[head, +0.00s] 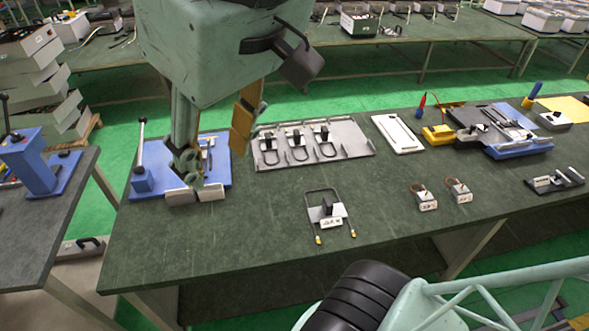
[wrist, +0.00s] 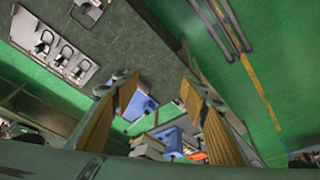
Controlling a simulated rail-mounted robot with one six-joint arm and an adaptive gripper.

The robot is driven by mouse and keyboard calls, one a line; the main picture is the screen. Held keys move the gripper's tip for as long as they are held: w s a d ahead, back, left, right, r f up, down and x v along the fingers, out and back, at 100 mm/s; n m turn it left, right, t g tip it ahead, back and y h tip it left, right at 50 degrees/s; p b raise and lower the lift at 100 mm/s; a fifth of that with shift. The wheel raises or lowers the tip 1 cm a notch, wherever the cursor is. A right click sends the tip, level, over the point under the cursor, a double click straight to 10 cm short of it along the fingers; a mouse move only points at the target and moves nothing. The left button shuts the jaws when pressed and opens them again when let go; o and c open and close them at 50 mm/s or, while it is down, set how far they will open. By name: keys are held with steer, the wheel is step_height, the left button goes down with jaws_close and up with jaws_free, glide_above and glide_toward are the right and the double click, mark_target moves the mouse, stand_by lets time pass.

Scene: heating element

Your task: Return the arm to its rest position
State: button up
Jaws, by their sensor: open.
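My gripper (head: 214,150) hangs above the left end of the dark green workbench (head: 330,235). Its two fingers are apart, with tan pads, and nothing is between them. Behind and below it is a blue fixture plate (head: 217,175) with an upright lever, partly hidden by the fingers. In the wrist view the open fingers (wrist: 160,95) are tilted, with blue fixtures (wrist: 142,108) showing between them. Whether the fingers touch the fixture cannot be told.
A grey tray with several heating elements (head: 310,150) lies right of the gripper. A single U-shaped element (head: 327,212) lies at front centre. Two small blocks (head: 425,200) and a blue machine (head: 515,140) stand to the right. A side table with a blue press (head: 40,165) is at left.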

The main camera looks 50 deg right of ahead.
steer(key=s+f, duration=0.2)
steer(key=shift+s+a+f, duration=0.15)
steer(key=shift+s+f, duration=0.1)
steer(key=shift+s, duration=0.15)
step_height(320, 180, down, 7)
steer(key=b, duration=0.7)
steer(key=shift+f+b, duration=0.2)
steer(key=shift+b, duration=0.15)
steer(key=shift+w, duration=0.1)
steer(key=shift+a, duration=0.2)
